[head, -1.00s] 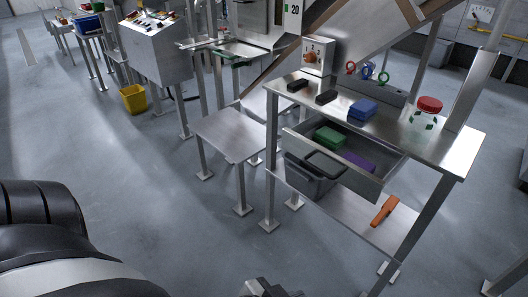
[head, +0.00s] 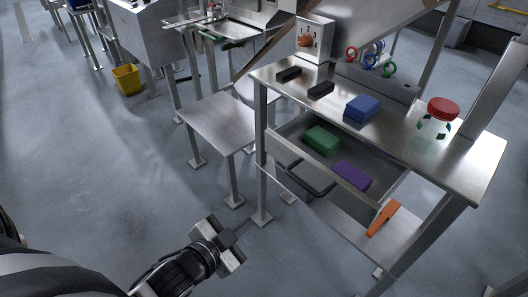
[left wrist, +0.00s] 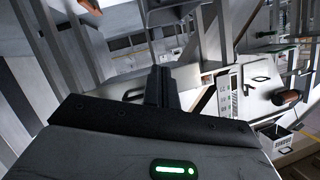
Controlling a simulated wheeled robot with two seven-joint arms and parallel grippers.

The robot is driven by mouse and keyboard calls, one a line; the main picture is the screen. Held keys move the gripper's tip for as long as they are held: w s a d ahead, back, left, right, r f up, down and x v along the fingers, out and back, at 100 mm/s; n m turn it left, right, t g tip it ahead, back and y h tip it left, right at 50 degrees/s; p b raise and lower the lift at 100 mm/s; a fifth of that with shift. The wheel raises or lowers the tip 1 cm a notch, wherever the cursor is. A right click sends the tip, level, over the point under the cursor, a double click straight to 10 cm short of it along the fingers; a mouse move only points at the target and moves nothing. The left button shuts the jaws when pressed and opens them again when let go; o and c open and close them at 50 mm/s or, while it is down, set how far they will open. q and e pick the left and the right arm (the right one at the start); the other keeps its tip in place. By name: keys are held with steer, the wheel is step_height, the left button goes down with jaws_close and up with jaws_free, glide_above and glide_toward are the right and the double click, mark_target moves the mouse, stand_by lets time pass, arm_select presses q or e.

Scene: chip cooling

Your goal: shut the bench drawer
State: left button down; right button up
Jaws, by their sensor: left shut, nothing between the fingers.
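The bench drawer (head: 345,182) stands pulled out under the steel bench top (head: 400,135). A green block (head: 321,140) and a purple block (head: 352,175) lie inside it. A dark loop-shaped handle (head: 306,178) shows at the drawer's front. My left gripper (head: 232,243) is shut and empty, over the floor in front of the bench, below and left of the drawer and apart from it. Its dark fingers also show together in the left wrist view (left wrist: 164,88), where I cannot make out the drawer clearly. My right gripper is not in view.
A blue block (head: 362,108), two black blocks and a red-lidded jar (head: 441,112) stand on the bench. An orange tool (head: 383,218) lies on the lower shelf. A low steel table (head: 212,120) stands left of the bench. The floor in front is clear.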

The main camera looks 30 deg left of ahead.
arm_select(q)
steer(key=w+a+r+m+t, duration=0.2)
steer(key=a+m, duration=0.2)
steer(key=m, duration=0.1)
steer(key=m+t+h, duration=0.1)
steer(key=m+h, duration=0.3)
steer(key=m, duration=0.6)
glide_toward(277, 150)
steer(key=x, duration=0.7)
steer(key=shift+r+p, duration=0.1)
steer(key=shift+p, duration=0.25)
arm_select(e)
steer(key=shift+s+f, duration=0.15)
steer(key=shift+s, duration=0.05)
